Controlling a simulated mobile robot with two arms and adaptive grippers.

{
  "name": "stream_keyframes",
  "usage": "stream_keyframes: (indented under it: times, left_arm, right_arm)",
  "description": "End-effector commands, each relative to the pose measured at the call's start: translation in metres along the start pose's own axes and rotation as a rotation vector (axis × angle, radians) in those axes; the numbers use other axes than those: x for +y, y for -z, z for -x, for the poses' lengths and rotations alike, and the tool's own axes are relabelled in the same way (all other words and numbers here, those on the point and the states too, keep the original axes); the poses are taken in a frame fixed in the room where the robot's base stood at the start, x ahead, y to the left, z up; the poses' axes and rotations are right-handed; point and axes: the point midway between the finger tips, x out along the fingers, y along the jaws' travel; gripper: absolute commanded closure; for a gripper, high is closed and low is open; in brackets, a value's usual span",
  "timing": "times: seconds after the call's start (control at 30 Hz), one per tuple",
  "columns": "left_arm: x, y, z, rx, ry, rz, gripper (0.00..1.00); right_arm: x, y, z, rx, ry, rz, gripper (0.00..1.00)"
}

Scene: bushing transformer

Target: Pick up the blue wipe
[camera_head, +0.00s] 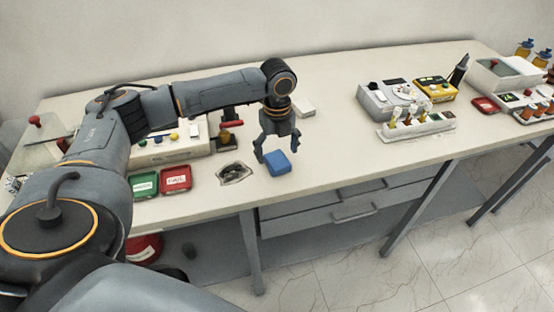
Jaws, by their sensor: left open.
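The blue wipe (278,164) is a small folded blue block lying on the light table near its front edge. My left gripper (277,154) points down at it, with its fingers open. One finger is to the left of the wipe and the other is at its back right. I cannot tell whether either finger touches it. My right gripper is not in view.
A dark, crumpled-looking shallow dish (234,173) is just left of the wipe. Green (144,185) and red (176,179) trays lie farther left. A white tube rack (416,128) and a grey device (391,97) stand to the right. The table between wipe and rack is clear.

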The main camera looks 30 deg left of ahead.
Motion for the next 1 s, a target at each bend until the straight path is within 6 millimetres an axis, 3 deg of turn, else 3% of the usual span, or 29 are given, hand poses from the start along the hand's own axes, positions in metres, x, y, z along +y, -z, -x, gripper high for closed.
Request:
stream_keyframes:
  times: [0.2,0.43,0.7,1.0]
  left_arm:
    - [0.001,0.000,-0.023,0.001,-0.001,0.000,0.20]
    - [0.001,0.000,-0.025,0.000,0.001,0.000,0.20]
    - [0.001,0.000,-0.025,0.000,0.000,0.000,0.68]
    - [0.001,0.000,-0.025,0.000,0.000,0.000,0.69]
  right_arm:
    - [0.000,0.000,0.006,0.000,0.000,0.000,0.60]
    - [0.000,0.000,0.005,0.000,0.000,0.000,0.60]
    - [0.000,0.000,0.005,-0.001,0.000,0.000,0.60]
    - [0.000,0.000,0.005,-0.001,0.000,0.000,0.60]
